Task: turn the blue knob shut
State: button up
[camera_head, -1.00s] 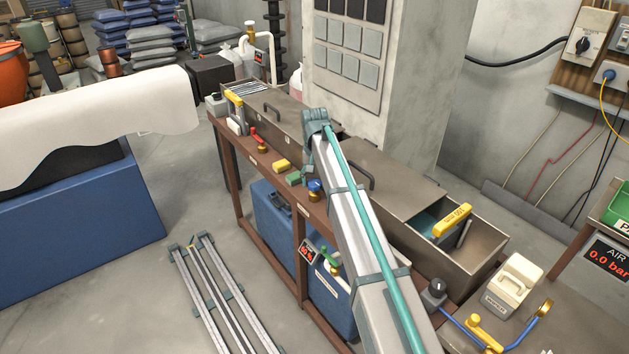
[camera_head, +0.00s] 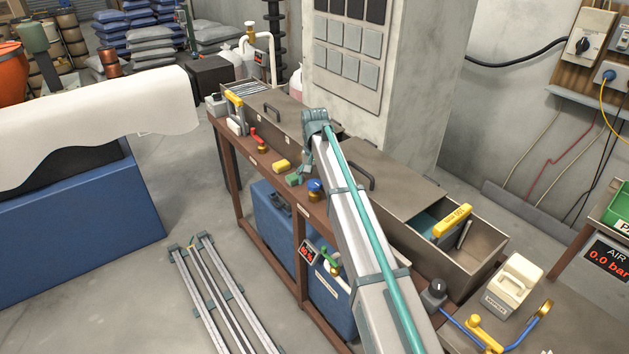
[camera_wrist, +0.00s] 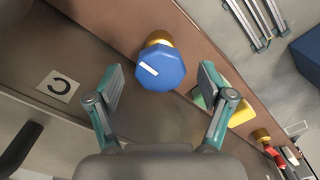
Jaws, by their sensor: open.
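The blue knob (camera_wrist: 160,68) is an eight-sided cap with a white bar mark, on a brass stem. In the wrist view it lies between and a little beyond the two teal fingers of my gripper (camera_wrist: 158,88), which are spread apart with a gap on each side. In the head view the blue knob (camera_head: 315,187) shows on the brown front ledge, just left of my arm. A label with a curved arrow (camera_wrist: 59,86) is beside the knob.
A yellow block (camera_head: 282,165) and a green block (camera_head: 294,179) lie on the ledge close to the knob. A red-handled brass valve (camera_head: 258,140) is farther left. Metal lids with handles (camera_head: 362,172) cover the tank behind. A yellow-handled tool (camera_head: 453,220) stands in the open tank section.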

aim_at(314, 182)
notch_tip(314, 182, up, 12)
dwell(0.7)
